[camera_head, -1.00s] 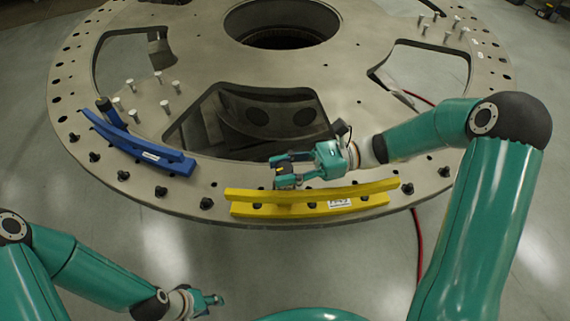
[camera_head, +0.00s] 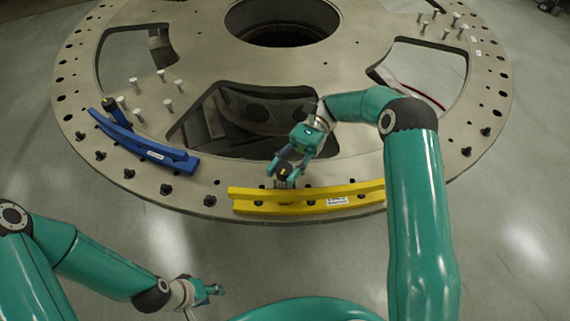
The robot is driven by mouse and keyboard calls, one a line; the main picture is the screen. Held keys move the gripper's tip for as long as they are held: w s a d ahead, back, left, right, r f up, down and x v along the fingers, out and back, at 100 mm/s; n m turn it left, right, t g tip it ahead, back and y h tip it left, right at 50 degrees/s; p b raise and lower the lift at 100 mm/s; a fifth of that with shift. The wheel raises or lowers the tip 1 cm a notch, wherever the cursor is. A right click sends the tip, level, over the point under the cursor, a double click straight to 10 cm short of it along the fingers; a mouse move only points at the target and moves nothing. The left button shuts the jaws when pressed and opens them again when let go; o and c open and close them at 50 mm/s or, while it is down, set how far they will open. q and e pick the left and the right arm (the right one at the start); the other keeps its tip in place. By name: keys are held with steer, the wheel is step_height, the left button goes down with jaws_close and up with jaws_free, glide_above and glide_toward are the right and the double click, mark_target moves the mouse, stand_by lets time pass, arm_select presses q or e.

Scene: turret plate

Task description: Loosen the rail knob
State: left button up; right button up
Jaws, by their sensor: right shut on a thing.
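A yellow curved rail (camera_head: 300,203) lies along the near edge of the grey turret plate (camera_head: 350,60). A small dark knob (camera_head: 282,171) with a yellow mark on top stands just behind the rail, left of its middle. My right gripper (camera_head: 283,172) comes from behind and above with its fingers on either side of the knob, shut on it. A blue curved rail (camera_head: 140,146) lies on the plate to the left, with a dark knob (camera_head: 110,105) at its far end. My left gripper (camera_head: 217,290) hangs empty over the floor at the front; its finger gap is unclear.
The plate has large cut-outs, one (camera_head: 235,115) just behind the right gripper. Black bolts (camera_head: 165,189) line the rim, and several pale pins (camera_head: 168,105) stand near the blue rail. Open floor (camera_head: 500,230) lies to the right.

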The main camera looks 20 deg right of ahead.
stand_by(0.3)
steer(key=o, duration=1.2)
steer(key=shift+c, duration=0.2)
